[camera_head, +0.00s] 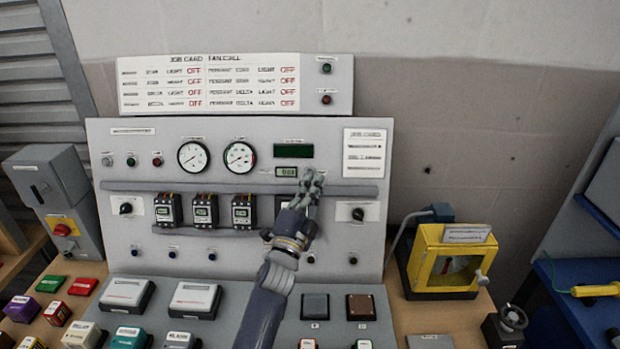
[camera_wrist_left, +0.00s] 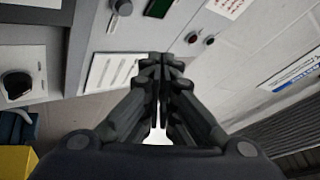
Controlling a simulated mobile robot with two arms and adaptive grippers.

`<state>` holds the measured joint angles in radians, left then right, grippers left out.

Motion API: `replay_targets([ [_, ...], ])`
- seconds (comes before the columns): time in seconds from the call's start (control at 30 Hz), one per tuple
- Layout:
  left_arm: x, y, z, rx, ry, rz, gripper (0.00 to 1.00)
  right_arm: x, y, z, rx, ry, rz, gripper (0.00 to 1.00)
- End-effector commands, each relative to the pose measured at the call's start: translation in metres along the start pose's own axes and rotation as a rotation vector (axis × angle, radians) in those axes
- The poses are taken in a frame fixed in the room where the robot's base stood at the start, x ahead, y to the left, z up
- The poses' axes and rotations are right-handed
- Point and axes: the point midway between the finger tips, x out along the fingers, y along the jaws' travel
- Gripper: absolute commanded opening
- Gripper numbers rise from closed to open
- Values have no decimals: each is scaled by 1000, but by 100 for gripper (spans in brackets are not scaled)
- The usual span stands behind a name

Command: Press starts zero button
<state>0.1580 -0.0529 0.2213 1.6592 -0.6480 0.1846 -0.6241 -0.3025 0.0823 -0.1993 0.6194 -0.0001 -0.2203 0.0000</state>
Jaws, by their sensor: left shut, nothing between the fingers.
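My left gripper (camera_head: 313,182) is shut and empty. In the head view it is in front of the grey upright panel (camera_head: 240,262), just right of a small numeric display (camera_head: 286,172). A larger dark green display (camera_head: 293,150) is above that. No button marked starts zero can be read; the panel directly behind the gripper is hidden. In the left wrist view the closed fingertips (camera_wrist_left: 161,62) point toward the panel, near a white card (camera_wrist_left: 110,72). A dark round button (camera_wrist_left: 122,7) shows at the top edge, beside the dark green display (camera_wrist_left: 157,8). I cannot tell contact.
A grey rail (camera_head: 150,187) crosses the panel below the gauges. Several contactors (camera_head: 205,210) sit under it. A rotary switch (camera_head: 357,214) is right of my forearm. A yellow box (camera_head: 445,262) stands on the right. Colored blocks (camera_head: 57,313) lie at the lower left.

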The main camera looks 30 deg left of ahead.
Motion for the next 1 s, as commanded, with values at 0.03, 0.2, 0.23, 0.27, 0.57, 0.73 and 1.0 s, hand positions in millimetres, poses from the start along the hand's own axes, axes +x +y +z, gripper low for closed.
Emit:
replay_targets([
  [0.03, 5, 8, 6, 0, 1, -1, 0, 10, 0, 1, 0, 0, 0, 40],
  [0.2, 21, 20, 17, 1, 1, -1, 0, 24, 0, 1, 0, 1, 0, 40],
  [0.23, 23, 22, 19, 0, 1, -1, 0, 27, 0, 1, 0, 1, 0, 40],
  [0.27, 25, 23, 20, 0, 2, -2, 0, 29, 0, 1, 0, 1, 0, 40],
  [0.57, 38, 29, 28, 0, 0, 0, 0, 38, -2, 1, 0, 3, -1, 40],
  [0.73, 39, 28, 28, 0, 0, 0, 0, 38, -3, 0, 1, 4, -3, 40],
  [1.0, 38, 28, 28, 0, 0, 0, 0, 38, -4, 0, 1, 5, -4, 40],
])
